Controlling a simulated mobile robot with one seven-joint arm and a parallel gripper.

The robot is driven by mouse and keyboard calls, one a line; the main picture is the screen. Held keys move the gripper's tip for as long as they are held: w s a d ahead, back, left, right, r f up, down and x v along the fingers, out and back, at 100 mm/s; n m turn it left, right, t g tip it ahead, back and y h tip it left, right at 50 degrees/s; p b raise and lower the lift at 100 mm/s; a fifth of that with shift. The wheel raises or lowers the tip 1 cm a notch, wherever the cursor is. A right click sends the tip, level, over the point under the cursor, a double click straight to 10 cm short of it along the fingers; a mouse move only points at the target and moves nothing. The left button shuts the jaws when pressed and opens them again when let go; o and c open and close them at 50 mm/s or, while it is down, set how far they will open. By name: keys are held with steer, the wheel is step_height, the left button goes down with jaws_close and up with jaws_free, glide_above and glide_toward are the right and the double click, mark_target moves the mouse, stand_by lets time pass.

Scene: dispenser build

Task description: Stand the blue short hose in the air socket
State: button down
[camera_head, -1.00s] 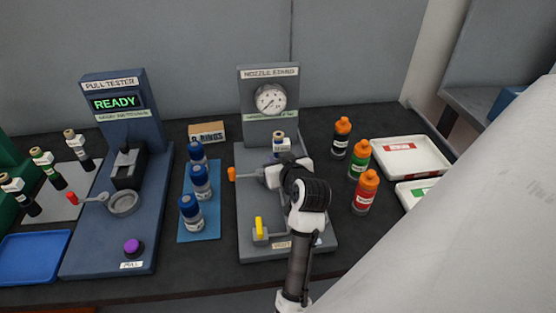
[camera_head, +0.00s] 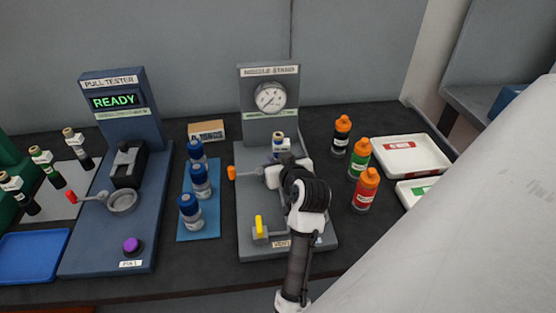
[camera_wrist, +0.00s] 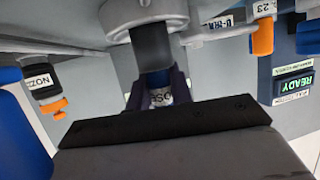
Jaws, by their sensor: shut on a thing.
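The blue short hose (camera_head: 278,155), with a white label and a pale top, stands roughly upright on the nozzle stand (camera_head: 262,210), below the gauge. My gripper (camera_head: 277,167) is at its lower part and shut on it. In the wrist view the hose's blue body and partly readable label (camera_wrist: 160,97) show behind the dark finger bar. A black cylindrical end (camera_wrist: 152,45) reaches a grey ring (camera_wrist: 145,14), which looks like the air socket. I cannot tell how deep the end sits. In the head view my wrist hides the socket.
Blue-capped bottles (camera_head: 201,182) stand on a blue mat to the left. Orange-capped bottles (camera_head: 359,165) and white trays (camera_head: 447,172) are to the right. The pull tester (camera_head: 118,150) stands further left.

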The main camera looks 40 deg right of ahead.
steer(key=shift+f, duration=0.25)
steer(key=c, duration=1.5)
jaws_free()
steer(key=shift+s, duration=0.1)
steer(key=p+v, duration=0.2)
steer(key=v, duration=0.9)
steer(key=shift+a+p, duration=0.1)
steer(key=shift+p, duration=0.3)
